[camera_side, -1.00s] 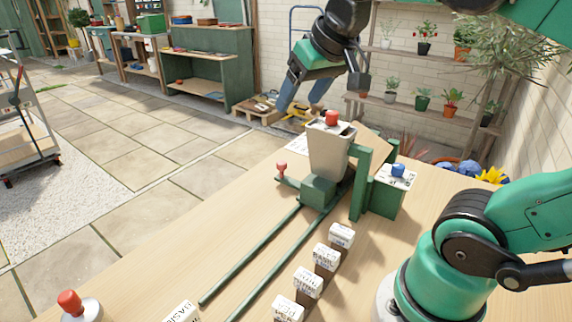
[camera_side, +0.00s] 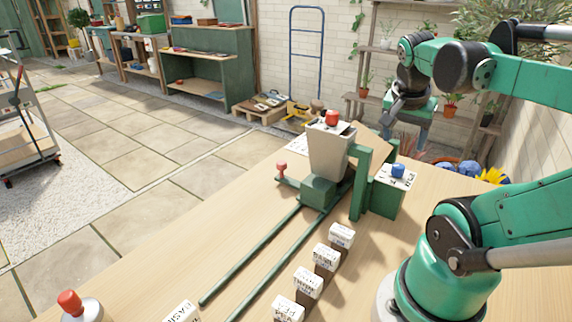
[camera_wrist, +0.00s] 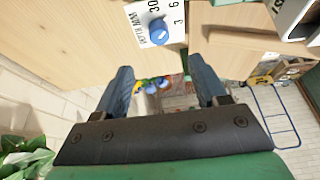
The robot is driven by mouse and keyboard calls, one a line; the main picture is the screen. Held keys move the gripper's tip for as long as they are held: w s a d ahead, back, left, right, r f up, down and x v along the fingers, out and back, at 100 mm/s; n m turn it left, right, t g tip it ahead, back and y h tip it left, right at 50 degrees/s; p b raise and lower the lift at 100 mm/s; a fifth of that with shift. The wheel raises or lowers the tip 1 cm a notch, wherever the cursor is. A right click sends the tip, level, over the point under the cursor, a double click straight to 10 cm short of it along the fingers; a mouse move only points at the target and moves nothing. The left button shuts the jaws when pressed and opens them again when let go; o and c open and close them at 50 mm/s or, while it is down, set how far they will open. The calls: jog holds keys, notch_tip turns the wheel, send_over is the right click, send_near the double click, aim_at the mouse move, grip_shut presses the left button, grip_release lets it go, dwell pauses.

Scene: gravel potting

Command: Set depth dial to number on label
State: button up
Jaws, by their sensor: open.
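The depth dial is a blue knob (camera_side: 398,170) on a white printed plate (camera_side: 394,180), on top of the green box right of the dispenser. In the wrist view the blue dial (camera_wrist: 160,32) sits beside printed numbers and the words "DEPTH MM"; its pointer setting is too small to tell. My gripper (camera_side: 416,138) hangs above and behind the dial, apart from it. In the wrist view my gripper (camera_wrist: 163,75) is open and empty, with the dial beyond its fingertips. Several white-topped labelled blocks (camera_side: 341,235) stand in a row on the bench; their print is hard to read.
A grey hopper (camera_side: 328,150) with a red knob stands left of the dial, and a green upright (camera_side: 359,185) lies between them. Green rails (camera_side: 262,250) run along the bench. A red-topped knob (camera_side: 69,302) is at the front left. Plant shelves stand behind.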

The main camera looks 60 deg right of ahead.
aim_at(399, 165)
notch_tip(399, 165, down, 2)
jog(key=shift+f, duration=0.15)
jog(key=shift+x, duration=2.6)
grip_shut()
